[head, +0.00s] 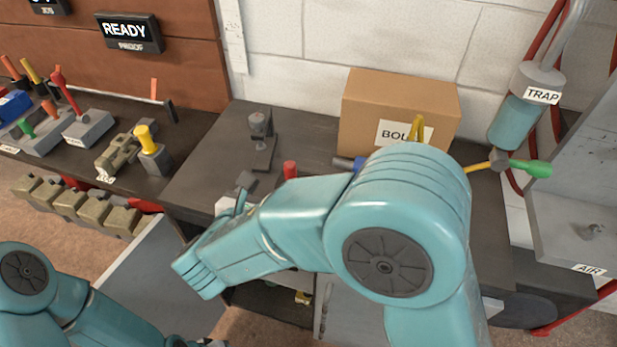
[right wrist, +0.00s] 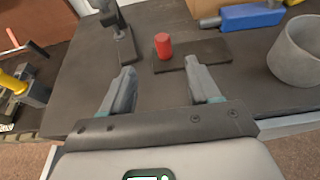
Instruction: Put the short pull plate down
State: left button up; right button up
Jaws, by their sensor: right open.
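A thin dark flat plate (right wrist: 208,54) lies on the bench top in the right wrist view, with a red cylinder (right wrist: 163,46) standing at its left end. It looks like the short pull plate, but no label shows. My right gripper (right wrist: 160,72) is open, with nothing between its fingers. Its fingertips point at the near side of the plate and look apart from it. In the head view my right arm hides the plate and most of the gripper; the top of the red cylinder (head: 290,169) shows.
A grey stand (right wrist: 122,42) is left of the plate. A blue tool (right wrist: 250,16) lies behind, and a grey round cup (right wrist: 297,52) stands right. A cardboard box (head: 385,98) is at the back. Bare bench (right wrist: 80,68) lies left of the gripper.

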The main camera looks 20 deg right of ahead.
aim_at(292, 165)
jog(key=x, duration=1)
jog(key=shift+d+f+p, duration=0.1)
jog(key=shift+f+p, duration=0.15)
jog(key=shift+p, duration=0.1)
jog(key=x, duration=0.2)
jog(key=p+x, duration=0.1)
jog(key=x, duration=0.1)
jog(key=shift+w+d+f, duration=0.15)
jog(key=shift+d+f, duration=0.1)
jog(key=shift+f, duration=0.2)
jog(key=shift+w+f, duration=0.15)
jog(key=shift+w, duration=0.1)
jog(key=shift+s, duration=0.1)
jog(key=c, duration=0.3)
grip_shut()
